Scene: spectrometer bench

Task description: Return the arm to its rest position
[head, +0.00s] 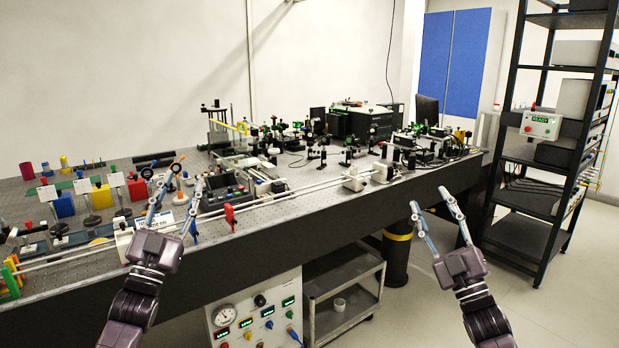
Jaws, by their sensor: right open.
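My left gripper (188,175) is at the left of the head view, in front of the optical bench (300,230). Its two fingers are apart and nothing shows between their tips. The fingertips overlap the bench top in the picture; I cannot tell whether they touch anything.
Optics crowd the bench, with a red clip (229,213) and long rail near its front. A black rack (524,235) stands right. Floor between bench and rack is clear.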

